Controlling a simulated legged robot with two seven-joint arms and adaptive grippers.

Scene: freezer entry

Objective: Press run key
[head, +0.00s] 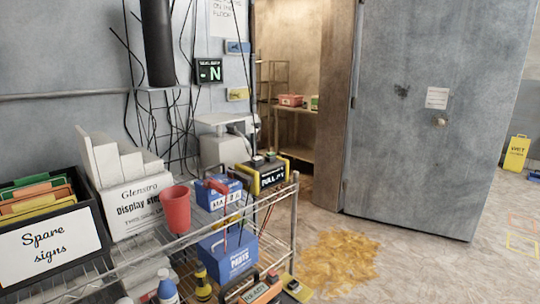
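I cannot make out a key marked run. A yellow and black device (262,176) with a lit display that seems to read "PULL" stands on the cart's top shelf, with small dark parts on top. A device with a green "READY" label (258,291) sits lower down at the bottom edge, partly cut off. A black wall display (208,71) shows a green "N". Neither of my grippers is in view.
The wire cart (291,215) carries a red cup (176,209), blue boxes (228,262), bottles and a sign bin (48,238). A grey door (410,130) stands open. A yellow-brown spill (340,262) lies on the floor. A yellow wet-floor sign (515,153) stands far right.

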